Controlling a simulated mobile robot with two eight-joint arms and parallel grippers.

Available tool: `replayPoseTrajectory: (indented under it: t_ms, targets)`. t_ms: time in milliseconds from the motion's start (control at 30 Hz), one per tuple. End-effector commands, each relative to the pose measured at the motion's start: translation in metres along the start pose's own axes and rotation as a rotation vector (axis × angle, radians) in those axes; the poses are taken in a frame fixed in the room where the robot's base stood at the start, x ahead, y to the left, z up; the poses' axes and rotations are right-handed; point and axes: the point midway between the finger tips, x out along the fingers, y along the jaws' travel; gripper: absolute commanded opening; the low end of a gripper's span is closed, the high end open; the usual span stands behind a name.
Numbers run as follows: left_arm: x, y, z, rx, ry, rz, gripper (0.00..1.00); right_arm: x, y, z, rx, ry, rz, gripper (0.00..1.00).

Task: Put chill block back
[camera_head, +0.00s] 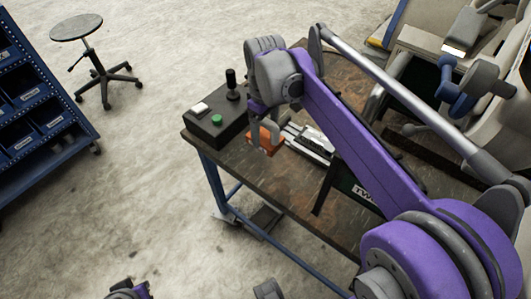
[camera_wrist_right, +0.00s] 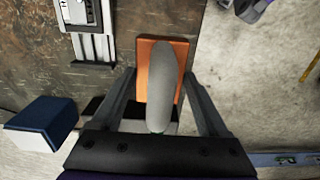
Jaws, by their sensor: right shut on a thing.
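The chill block is an orange block with a rounded grey handle. It shows in the head view (camera_head: 265,146) near the table's left edge, partly hidden by my gripper, and in the right wrist view (camera_wrist_right: 143,75). My right gripper (camera_head: 263,130) is over it. In the right wrist view the fingers (camera_wrist_right: 158,78) lie along both sides of the block, with the grey handle between them. I cannot tell whether the block touches the tabletop. My left gripper is not clearly in view.
A black control box (camera_head: 217,122) with a green button and a joystick stands at the table corner. A metal rail device (camera_head: 310,143) is close beside the block. The brown tabletop (camera_head: 283,188) is bare in front. A stool (camera_head: 77,28) and blue bin rack (camera_head: 35,110) stand left.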

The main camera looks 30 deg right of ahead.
Motion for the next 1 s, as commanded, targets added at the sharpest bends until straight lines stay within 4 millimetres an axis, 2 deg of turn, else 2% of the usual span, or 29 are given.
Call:
replayPoseTrajectory:
  t_ms: [133,400,667,900,1000]
  targets:
    - [0.002,0.000,0.001,0.000,-0.001,0.000,0.00,0.010,0.000,0.000,0.000,0.000,0.000,0.00]
    - [0.008,0.000,0.005,0.000,-0.003,0.000,0.00,0.052,0.000,0.000,0.000,0.000,0.000,0.00]
    - [0.010,0.000,0.006,0.000,-0.004,0.000,0.00,0.067,0.000,0.000,0.000,0.000,0.000,0.00]
    - [0.015,0.000,0.008,0.000,-0.006,0.000,0.00,0.095,0.000,0.000,0.000,0.000,0.000,0.00]
    - [0.016,0.000,0.009,0.000,-0.006,0.000,0.00,0.100,0.000,0.000,0.000,0.000,0.000,0.00]
